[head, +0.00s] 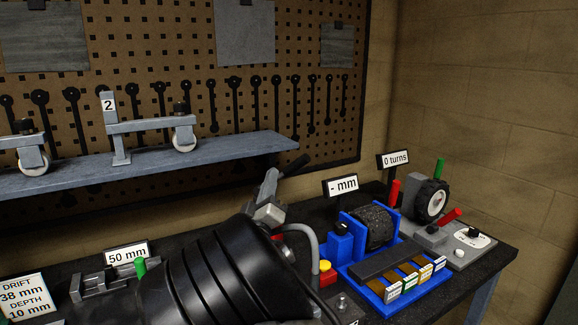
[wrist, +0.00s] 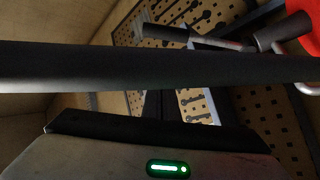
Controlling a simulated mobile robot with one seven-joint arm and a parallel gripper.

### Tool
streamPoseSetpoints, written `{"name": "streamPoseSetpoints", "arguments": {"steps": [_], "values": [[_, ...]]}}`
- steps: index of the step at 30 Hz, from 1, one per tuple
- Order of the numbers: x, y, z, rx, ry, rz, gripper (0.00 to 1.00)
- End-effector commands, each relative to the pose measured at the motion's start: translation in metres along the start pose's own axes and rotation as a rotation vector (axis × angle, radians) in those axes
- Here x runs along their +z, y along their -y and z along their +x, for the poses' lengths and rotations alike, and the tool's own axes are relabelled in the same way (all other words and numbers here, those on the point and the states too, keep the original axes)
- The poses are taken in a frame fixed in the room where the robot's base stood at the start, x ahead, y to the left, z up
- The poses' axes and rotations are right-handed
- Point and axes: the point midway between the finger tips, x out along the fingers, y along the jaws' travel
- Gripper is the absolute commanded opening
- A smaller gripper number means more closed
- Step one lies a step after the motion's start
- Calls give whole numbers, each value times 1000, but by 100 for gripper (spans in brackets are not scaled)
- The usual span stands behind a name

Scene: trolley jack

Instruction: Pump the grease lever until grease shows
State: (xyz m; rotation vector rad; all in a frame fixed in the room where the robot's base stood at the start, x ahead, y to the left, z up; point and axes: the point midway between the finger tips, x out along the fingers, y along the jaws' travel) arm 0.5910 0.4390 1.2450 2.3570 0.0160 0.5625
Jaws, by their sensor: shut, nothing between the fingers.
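The grease lever's black grip (head: 293,165) sticks up behind my black arm in the head view, above a grey metal part (head: 268,212). The wrist view shows a black grip (wrist: 165,33) on a thin grey rod, running toward a red body (wrist: 302,28) at the upper right edge. In the head view my arm hides most of the red pump. I see no grease.
A blue fixture (head: 358,275) with a dark roller stands right of my arm, beside a yellow-topped red button (head: 327,272). A wheel rig (head: 433,200) stands farther right under a "0 turns" sign (head: 396,159). A shelf (head: 240,147) with caster frames runs behind. A grey hose (head: 312,240) arcs nearby.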

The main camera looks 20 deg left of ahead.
Motion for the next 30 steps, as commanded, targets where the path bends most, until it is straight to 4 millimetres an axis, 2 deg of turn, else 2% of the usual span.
{"name": "streamPoseSetpoints", "arguments": {"steps": [4,7,20,24,30], "values": [[0,0,6,0,1,1,0],[0,-1,18,0,0,0,0],[0,-1,101,0,1,1,0],[20,0,94,-4,3,-4,0],[35,0,88,-3,2,0,0]]}}
